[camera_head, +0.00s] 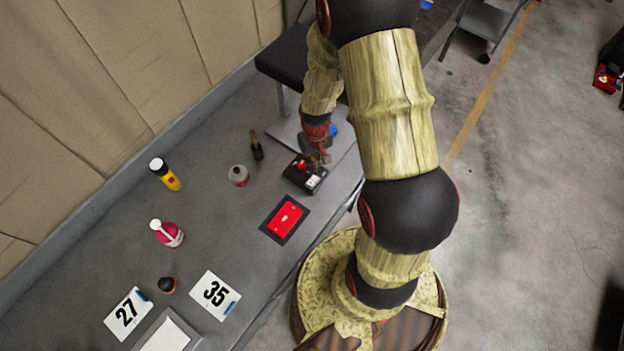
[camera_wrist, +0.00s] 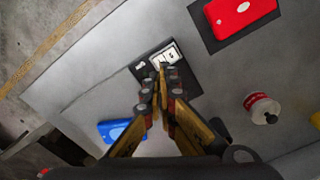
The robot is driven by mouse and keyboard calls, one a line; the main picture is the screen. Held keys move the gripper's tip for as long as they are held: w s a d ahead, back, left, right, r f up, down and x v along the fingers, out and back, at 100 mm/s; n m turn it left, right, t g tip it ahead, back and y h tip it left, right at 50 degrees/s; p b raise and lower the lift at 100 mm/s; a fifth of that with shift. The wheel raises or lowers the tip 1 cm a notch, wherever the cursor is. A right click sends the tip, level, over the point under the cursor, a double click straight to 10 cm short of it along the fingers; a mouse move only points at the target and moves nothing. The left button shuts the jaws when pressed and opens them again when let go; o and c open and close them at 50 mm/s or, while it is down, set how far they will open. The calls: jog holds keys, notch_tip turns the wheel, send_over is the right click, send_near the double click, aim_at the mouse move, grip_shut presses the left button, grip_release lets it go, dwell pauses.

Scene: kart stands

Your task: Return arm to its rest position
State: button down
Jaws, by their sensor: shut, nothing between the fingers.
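My gripper (camera_wrist: 159,80) is shut and empty. In the head view my gripper (camera_head: 322,160) is low over the table at the end of my bent arm, above a black box (camera_head: 295,181) with a small white panel. In the wrist view the fingertips point at this black box (camera_wrist: 180,76) and hide part of it. I cannot tell whether the fingertips touch it.
The grey table (camera_head: 215,255) holds a red case on a black mat (camera_head: 268,231), a round pot (camera_head: 239,175), a yellow bottle (camera_head: 166,175), a pink bottle (camera_head: 168,233) and cards 27 (camera_head: 128,313) and 35 (camera_head: 214,294). A blue object (camera_wrist: 122,130) lies near my gripper.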

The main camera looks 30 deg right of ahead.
dwell(0.3)
jog(key=s+a+r+n+t+b, duration=0.1)
jog(key=s+a+r+t+b, duration=0.1)
jog(key=s+a+r+b, duration=0.4)
jog(key=s+a+r+n+t+b, duration=0.1)
jog(key=s+a+r+t+b, duration=0.2)
jog(key=r+b, duration=0.9)
jog(key=s+a, duration=0.2)
jog(key=s, duration=0.1)
jog(key=shift+a+r+t+b, duration=0.3)
jog(key=shift+a+r+b, duration=0.1)
